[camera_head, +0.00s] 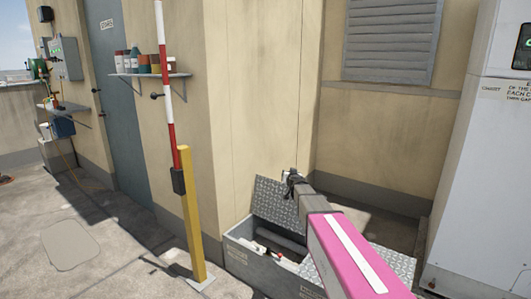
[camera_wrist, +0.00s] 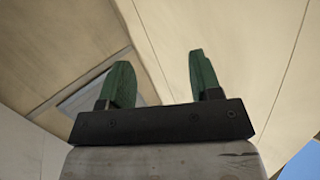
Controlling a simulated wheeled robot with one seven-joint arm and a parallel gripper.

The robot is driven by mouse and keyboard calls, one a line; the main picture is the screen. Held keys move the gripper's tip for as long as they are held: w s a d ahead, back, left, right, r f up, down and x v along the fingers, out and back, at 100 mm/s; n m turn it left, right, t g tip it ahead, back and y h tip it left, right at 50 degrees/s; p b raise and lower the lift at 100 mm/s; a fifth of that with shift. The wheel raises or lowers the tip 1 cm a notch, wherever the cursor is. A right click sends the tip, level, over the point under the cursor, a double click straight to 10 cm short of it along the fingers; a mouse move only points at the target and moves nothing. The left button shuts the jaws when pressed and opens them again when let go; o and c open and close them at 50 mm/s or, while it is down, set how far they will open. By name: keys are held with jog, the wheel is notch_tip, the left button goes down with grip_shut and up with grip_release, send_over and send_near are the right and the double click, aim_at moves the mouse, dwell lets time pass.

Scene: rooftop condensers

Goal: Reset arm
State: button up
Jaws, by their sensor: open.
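My gripper shows large in the wrist view (camera_wrist: 158,80), with two green fingers spread apart on a black bar. Nothing is between the fingers; behind them is tan wall. In the head view my arm reaches from the lower right, with a pink and grey link, toward a metal toolbox. The far end of the arm (camera_head: 292,180) is small and dark there, above the toolbox, and its fingers cannot be made out.
The open diamond-plate toolbox (camera_head: 240,262) holds several items by the wall. A yellow post (camera_head: 191,215) and a red-white pole (camera_head: 163,80) stand left of it. A shelf (camera_head: 150,74) carries containers. A white cabinet (camera_head: 475,150) stands right. Open paving lies at left.

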jog(key=s+a+f+n+g+y, duration=0.15)
jog(key=s+f+g, duration=0.3)
jog(key=s, duration=0.55)
jog(key=s+a+f+n+g+y, duration=0.15)
jog(key=s+f+g+y, duration=0.35)
jog(key=s, duration=0.6)
jog(key=s+d+f+g+h, duration=0.2)
jog(key=s+d, duration=0.1)
jog(key=s, duration=0.4)
jog(key=s+d+f+m+g+h, duration=0.1)
jog(key=s+d+f+g+h, duration=0.1)
jog(key=s, duration=0.5)
jog(key=s+d+f+m+g+h, duration=0.1)
jog(key=s+d+f+g+h, duration=0.1)
jog(key=s, duration=0.5)
jog(key=d+f+h, duration=0.1)
jog(key=d+h, duration=0.1)
jog(key=shift+s+d, duration=0.25)
jog(key=shift+d, duration=0.05)
jog(key=shift+f+g, duration=0.1)
jog(key=shift+g, duration=0.15)
